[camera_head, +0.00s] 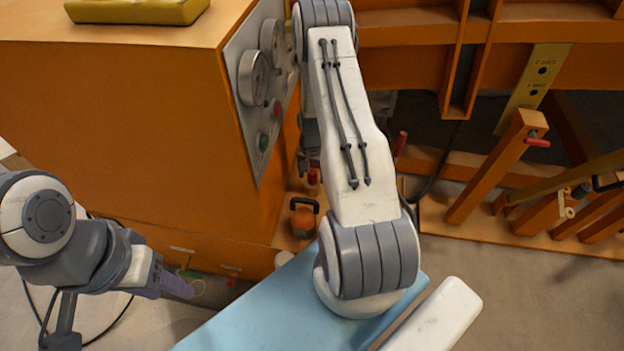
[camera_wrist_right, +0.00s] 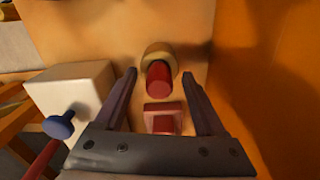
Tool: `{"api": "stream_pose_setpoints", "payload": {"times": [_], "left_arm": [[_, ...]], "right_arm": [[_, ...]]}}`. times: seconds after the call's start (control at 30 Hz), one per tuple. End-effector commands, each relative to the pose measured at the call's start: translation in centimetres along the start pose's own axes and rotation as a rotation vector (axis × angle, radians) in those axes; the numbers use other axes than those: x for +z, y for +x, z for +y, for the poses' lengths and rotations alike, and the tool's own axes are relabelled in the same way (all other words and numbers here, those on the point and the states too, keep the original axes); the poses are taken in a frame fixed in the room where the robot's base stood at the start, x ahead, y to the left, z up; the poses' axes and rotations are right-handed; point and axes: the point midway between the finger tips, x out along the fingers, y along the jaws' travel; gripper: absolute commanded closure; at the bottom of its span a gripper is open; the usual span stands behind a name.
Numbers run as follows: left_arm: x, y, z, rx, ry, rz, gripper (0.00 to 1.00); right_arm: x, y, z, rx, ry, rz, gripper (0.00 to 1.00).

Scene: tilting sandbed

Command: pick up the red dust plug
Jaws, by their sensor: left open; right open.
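A red cylinder (camera_wrist_right: 157,77), which looks like the red dust plug, stands in a tan ring in the right wrist view. A paler red square piece (camera_wrist_right: 163,117) lies just below it in that picture. My right gripper (camera_wrist_right: 160,92) is open, with its fingers on either side of these red parts; I see no contact. In the head view a small red piece (camera_head: 312,177) shows beside my right arm, and the arm hides most of the right gripper. My left gripper (camera_head: 177,286) is at the lower left, away from the red piece, its fingertips small in view.
An orange cabinet (camera_head: 120,130) with a gauge panel (camera_head: 262,90) fills the left. A light blue surface (camera_head: 270,310) lies below my right arm. Orange posts with red handles (camera_head: 536,140) stand at right. A white block (camera_wrist_right: 75,95) with a blue knob (camera_wrist_right: 60,125) is beside the right gripper.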

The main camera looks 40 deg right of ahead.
Motion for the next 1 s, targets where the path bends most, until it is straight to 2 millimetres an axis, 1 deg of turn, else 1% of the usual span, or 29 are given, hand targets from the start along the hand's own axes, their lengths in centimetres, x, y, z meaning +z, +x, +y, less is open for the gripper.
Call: {"api": "stream_pose_setpoints", "payload": {"times": [0.03, 0.07, 0.1, 0.17, 0.2, 0.23, 0.5, 0.67, 0.77, 0.93, 1.0], "left_arm": [[0.0, 0.0, 0.0, 0.000, 0.000, 0.000, 0.50], [0.0, 0.0, 0.0, 0.000, 0.000, 0.000, 0.50], [0.0, 0.0, 0.0, 0.000, 0.000, 0.000, 0.50], [0.0, 0.0, 0.0, 0.000, 0.000, 0.000, 0.50], [0.0, 0.0, 0.0, 0.000, 0.000, 0.000, 0.50], [0.0, 0.0, 0.0, 0.000, 0.000, 0.000, 0.50], [0.0, 0.0, 0.0, 0.000, 0.000, 0.000, 0.50], [0.0, 0.1, 0.0, 0.000, 0.000, 0.000, 0.50], [0.0, 0.3, 0.0, 0.000, 0.000, 0.000, 0.50], [0.0, 0.7, -0.1, 0.000, 0.000, 0.000, 0.50], [0.0, 0.8, -0.1, 0.000, 0.000, 0.000, 0.50]], "right_arm": [[0.0, 0.0, 0.0, 0.000, 0.000, 0.000, 0.28], [0.0, 0.0, 0.1, 0.000, 0.001, 0.000, 0.39], [0.0, 0.0, 0.1, 0.000, 0.001, 0.000, 0.55], [0.0, 0.0, 0.1, 0.000, 0.001, -0.001, 0.78], [0.0, 0.0, 0.1, 0.000, 0.001, -0.001, 0.93], [0.0, 0.0, 0.1, 0.000, 0.001, -0.001, 1.00], [0.0, -0.1, 0.1, 0.000, 0.001, -0.001, 1.00], [0.0, -0.7, 0.1, 0.000, 0.001, -0.001, 1.00], [-0.1, -1.6, 0.0, -0.001, 0.001, 0.002, 1.00], [-0.1, -4.3, 0.0, -0.002, 0.001, 0.004, 1.00], [0.1, -4.9, 1.6, 0.000, 0.008, 0.000, 1.00]]}}
